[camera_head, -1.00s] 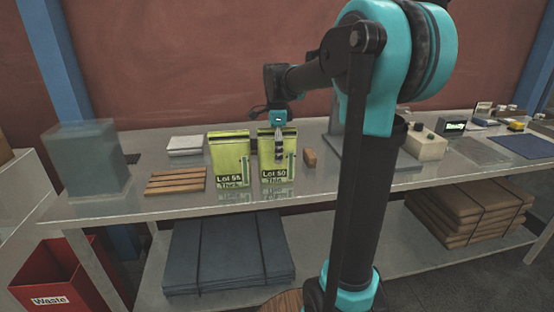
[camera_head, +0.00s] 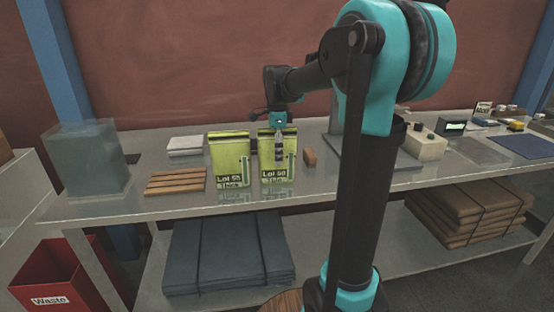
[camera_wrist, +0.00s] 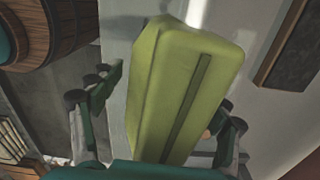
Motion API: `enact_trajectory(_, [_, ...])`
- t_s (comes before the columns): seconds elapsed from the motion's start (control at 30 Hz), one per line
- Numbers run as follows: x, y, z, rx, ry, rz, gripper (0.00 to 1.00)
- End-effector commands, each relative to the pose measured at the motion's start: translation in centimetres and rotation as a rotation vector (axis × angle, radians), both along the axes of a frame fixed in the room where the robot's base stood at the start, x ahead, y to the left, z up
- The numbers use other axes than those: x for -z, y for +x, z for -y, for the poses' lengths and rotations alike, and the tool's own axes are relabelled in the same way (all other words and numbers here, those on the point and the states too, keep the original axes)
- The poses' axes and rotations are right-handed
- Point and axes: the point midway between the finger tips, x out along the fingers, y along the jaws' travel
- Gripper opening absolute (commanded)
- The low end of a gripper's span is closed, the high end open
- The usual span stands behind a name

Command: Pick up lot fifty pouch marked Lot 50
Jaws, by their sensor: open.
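The Lot 50 pouch (camera_head: 270,173), yellow-green with a dark "Lot 50 Thin" label, stands upright on the bench in the head view. A similar pouch (camera_head: 228,157), marked "Lot 55 Thick", stands just left of it. My gripper (camera_head: 279,153) is at the upper part of the Lot 50 pouch and covers some of its front. In the wrist view, a green pouch (camera_wrist: 160,75) with a dark stripe lies between the spread fingers of my gripper (camera_wrist: 168,95). The left finger appears apart from it; contact on the right is unclear.
A small brown block (camera_head: 310,157) stands close on the right. Further left are a slatted wooden rack (camera_head: 176,181), a pale stack (camera_head: 186,146) and a translucent box (camera_head: 87,160). A beige device (camera_head: 425,143) stands at right.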

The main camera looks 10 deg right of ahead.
Motion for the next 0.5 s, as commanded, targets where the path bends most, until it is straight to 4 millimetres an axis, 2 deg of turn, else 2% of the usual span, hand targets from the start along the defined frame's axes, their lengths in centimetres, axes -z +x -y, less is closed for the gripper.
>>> enact_trajectory(0.07, [0.0,0.0,0.0,0.0,0.0,0.0,0.72])
enact_trajectory(0.5, [0.0,0.0,0.0,0.0,0.0,0.0,0.17])
